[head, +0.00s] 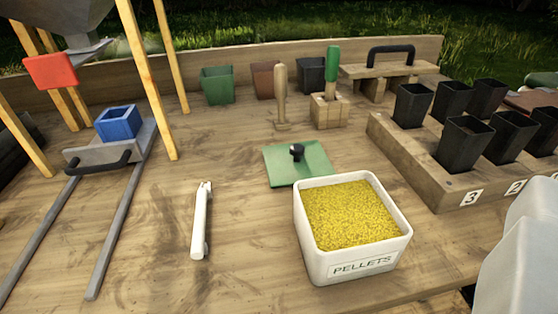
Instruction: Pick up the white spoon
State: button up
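A slim white piece (201,222), which appears to be the white spoon, lies on the wooden table left of the pellet box. Its long axis points away from me, with a small notched end at the far side and a blunter end near me. No bowl shape can be made out on it. Nothing touches it.
A white box of yellow pellets (341,267) stands right of the white piece. A green lid (280,170) lies behind it. Metal rails (117,232) with a blue cup (118,123) stand left. A wooden rack (420,166) holds black pots. A pale shape (522,258) fills the lower right.

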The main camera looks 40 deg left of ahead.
aim_at(200, 249)
jog(key=u, duration=1.25)
